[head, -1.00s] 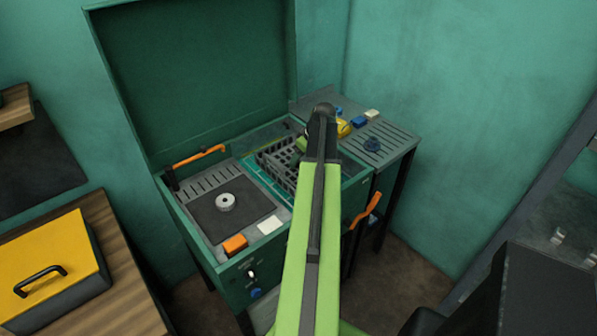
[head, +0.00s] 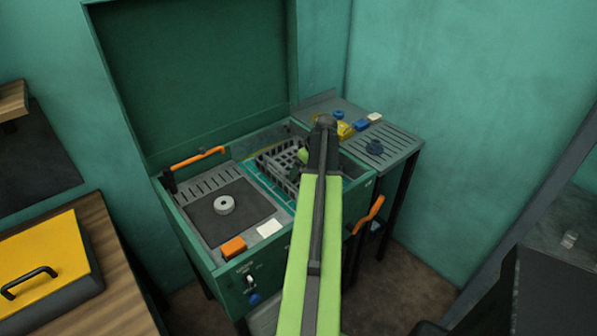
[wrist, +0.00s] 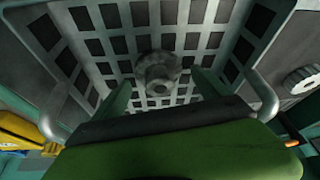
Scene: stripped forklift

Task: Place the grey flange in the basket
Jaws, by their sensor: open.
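A grey flange (wrist: 157,70) shows in the wrist view inside the grey slatted basket (wrist: 205,17), over its grid floor. It appears to lie on that floor, apart from my fingers. My gripper (wrist: 162,84) is open, with its two green fingers spread on either side below the flange in the picture. In the head view the basket (head: 268,163) sits in the right part of the green open-lidded case. My arm covers part of it, and the flange cannot be made out there.
A pale grey ring (head: 224,205) lies on the dark mat left of the basket. An orange block (head: 233,247) and a white block (head: 269,228) lie near the case's front edge.

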